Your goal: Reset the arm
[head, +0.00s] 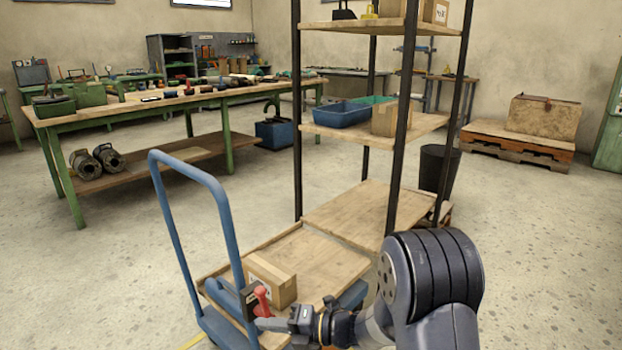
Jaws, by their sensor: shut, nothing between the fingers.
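My arm reaches in from the lower right. My gripper (262,324) is at the bottom centre, over the near end of the blue cart (205,190). Its fingers are shut with nothing between them. A red handle-like part (262,300) with a black piece beside it stands just above the fingertips in the picture; I cannot tell whether they touch. A cardboard box (272,280) sits on the cart's wooden deck (318,262), just beyond the gripper.
A tall shelf (390,125) with dark posts stands right behind the cart and holds bins and boxes. A green workbench (160,110) with tools is at the left. A black bin (438,170) and a pallet with a crate (545,117) are at the right. Floor at the left is clear.

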